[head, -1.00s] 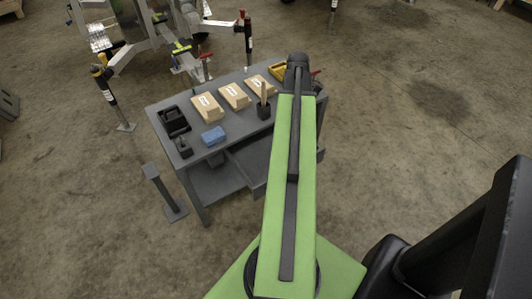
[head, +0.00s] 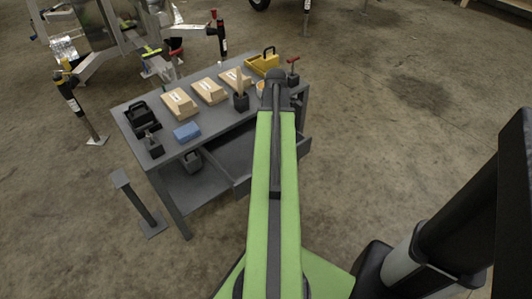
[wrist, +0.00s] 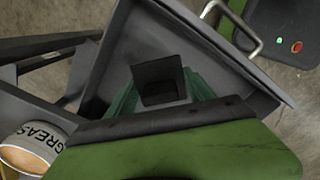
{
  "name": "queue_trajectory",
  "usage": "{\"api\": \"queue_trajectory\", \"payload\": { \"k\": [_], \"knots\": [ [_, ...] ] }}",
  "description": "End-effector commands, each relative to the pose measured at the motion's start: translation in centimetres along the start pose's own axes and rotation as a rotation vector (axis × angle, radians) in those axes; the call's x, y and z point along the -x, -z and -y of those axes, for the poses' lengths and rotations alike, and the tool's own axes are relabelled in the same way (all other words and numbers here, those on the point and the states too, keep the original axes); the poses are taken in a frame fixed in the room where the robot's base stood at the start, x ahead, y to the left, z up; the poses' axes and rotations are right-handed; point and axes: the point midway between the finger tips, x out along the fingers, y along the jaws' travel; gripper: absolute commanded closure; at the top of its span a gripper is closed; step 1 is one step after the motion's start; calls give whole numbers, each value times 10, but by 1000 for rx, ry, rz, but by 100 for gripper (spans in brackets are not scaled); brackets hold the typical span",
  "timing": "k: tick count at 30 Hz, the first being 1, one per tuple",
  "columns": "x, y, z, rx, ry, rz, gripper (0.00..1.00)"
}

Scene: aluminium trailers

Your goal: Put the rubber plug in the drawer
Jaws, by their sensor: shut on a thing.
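My gripper (wrist: 160,92) shows in the wrist view with its green fingers shut on the dark, square-ended rubber plug (wrist: 160,78). The open grey drawer (wrist: 217,48) lies below and around the plug in that view, with its pale metal handle (wrist: 247,28) beyond the front wall. I cannot tell how high the plug is above the drawer floor. In the head view the drawer (head: 241,185) stands pulled out under the grey workbench (head: 207,140). There my arm covers part of the drawer, and the gripper and plug are hidden.
A grease can (wrist: 30,148) is at lower left in the wrist view. The bench holds several cardboard boxes (head: 210,91), a blue block (head: 187,131), black holders (head: 143,116) and a yellow tray (head: 262,64). A grey post (head: 138,200) stands left of the bench. Floor to the right is open.

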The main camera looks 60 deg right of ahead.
Motion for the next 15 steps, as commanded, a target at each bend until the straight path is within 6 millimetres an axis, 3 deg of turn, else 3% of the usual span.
{"api": "queue_trajectory", "payload": {
  "k": [1, 8, 15],
  "knots": [
    [-22, 0, 0, 0, 0, 0, 81],
    [-28, 0, 0, 0, 0, 0, 81],
    [-65, -1, 0, 0, 0, 0, 81]
  ]
}}
